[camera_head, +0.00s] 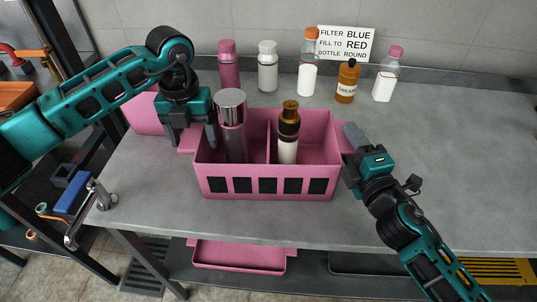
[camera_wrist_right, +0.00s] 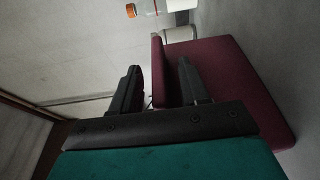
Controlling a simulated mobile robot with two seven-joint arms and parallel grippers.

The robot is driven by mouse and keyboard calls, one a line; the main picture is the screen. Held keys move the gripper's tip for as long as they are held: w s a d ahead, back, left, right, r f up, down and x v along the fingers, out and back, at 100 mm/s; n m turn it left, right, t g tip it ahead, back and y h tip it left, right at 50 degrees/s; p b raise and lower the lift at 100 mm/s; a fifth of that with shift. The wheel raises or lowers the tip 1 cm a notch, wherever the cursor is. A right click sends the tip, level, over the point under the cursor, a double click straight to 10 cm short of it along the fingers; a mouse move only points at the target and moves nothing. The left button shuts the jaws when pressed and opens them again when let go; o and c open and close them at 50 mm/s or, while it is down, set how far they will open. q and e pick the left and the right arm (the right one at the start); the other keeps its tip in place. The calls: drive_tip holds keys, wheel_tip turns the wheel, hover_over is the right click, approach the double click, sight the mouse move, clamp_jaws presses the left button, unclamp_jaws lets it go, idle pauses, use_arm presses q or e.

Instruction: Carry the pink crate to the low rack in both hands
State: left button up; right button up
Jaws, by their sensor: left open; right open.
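The pink crate (camera_head: 265,171) stands upright on the grey counter, with a divider and two compartments. A bottle with a silver cap (camera_head: 232,125) is in its left compartment, and a bottle with a brown cap (camera_head: 288,130) is in the right one. My left gripper (camera_head: 195,142) is open, pointing down at the crate's left end by the side lug. My right gripper (camera_head: 350,150) is open at the right end. In the right wrist view, pink crate wall (camera_wrist_right: 235,85) shows between and beyond the open fingers (camera_wrist_right: 158,88); contact is unclear. I cannot tell which structure is the low rack.
Several bottles, including a brown one (camera_head: 347,82), stand along the back wall near a sign (camera_head: 344,43). A metal tap fitting (camera_head: 101,194) is at the counter's left edge. A pink tray (camera_head: 240,257) sits below. The counter's right side is clear.

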use_arm(q)
drive_tip(key=shift+c, duration=0.3)
use_arm(e)
drive_tip(key=shift+c, duration=0.3)
use_arm(q)
drive_tip(key=c, duration=0.8)
use_arm(e)
drive_tip(key=c, duration=0.8)
use_arm(q)
clamp_jaws()
use_arm(e)
clamp_jaws()
use_arm(q)
drive_tip(key=shift+r, duration=0.1)
use_arm(e)
drive_tip(key=shift+r, duration=0.1)
